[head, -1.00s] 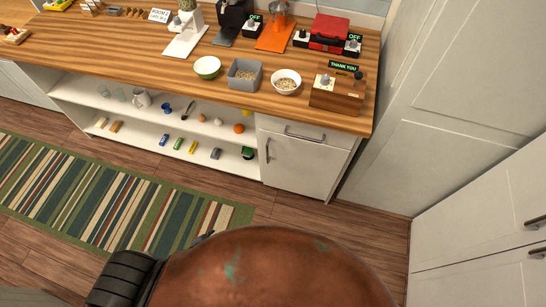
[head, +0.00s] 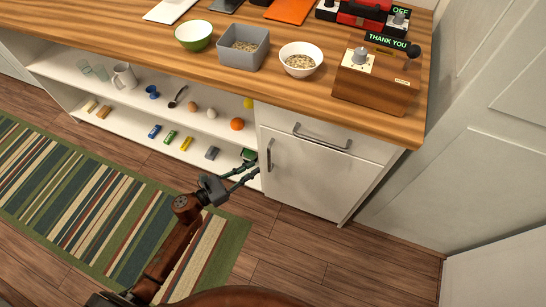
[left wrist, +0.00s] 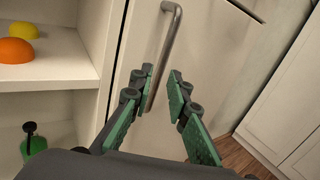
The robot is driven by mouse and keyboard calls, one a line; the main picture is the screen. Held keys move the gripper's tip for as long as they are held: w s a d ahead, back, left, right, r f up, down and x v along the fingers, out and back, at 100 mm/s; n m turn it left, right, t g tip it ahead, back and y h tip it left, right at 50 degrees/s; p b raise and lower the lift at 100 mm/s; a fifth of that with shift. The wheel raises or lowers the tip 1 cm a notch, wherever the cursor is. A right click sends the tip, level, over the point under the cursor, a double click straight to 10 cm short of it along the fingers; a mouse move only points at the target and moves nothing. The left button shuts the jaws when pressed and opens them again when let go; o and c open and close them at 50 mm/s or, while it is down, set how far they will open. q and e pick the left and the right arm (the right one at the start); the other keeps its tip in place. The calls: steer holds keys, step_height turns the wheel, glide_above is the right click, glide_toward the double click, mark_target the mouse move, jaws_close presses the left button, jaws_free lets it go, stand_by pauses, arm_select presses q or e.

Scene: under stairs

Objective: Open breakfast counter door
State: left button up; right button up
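The white breakfast counter door (head: 310,175) is shut, at the right end of the counter front. Its vertical metal handle (head: 269,154) is near the door's left edge and shows large in the left wrist view (left wrist: 168,50). My left gripper (head: 256,168) is just in front of the lower part of this handle. In the left wrist view its green-padded fingers (left wrist: 161,76) are apart, and the handle runs up from near the left finger. I cannot tell whether they touch. My right gripper is not in view.
A drawer with a horizontal handle (head: 322,137) is above the door. Open shelves (head: 215,125) with small items, including an orange ball (head: 237,124), are left of it. Bowls, a grey bin (head: 243,48) and a wooden box (head: 375,85) stand on the countertop. Floor before the door is clear.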

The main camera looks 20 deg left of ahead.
mark_target(269, 159)
arm_select(q)
steer(key=shift+b+x, duration=0.75)
steer(key=shift+x, duration=3.2)
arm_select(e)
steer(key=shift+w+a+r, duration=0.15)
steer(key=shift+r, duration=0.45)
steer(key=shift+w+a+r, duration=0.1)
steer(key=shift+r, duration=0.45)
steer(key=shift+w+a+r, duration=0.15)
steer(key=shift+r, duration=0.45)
arm_select(q)
steer(key=shift+s+d+r, duration=0.1)
steer(key=shift+d, duration=0.05)
steer(key=shift+c, duration=0.4)
jaws_close()
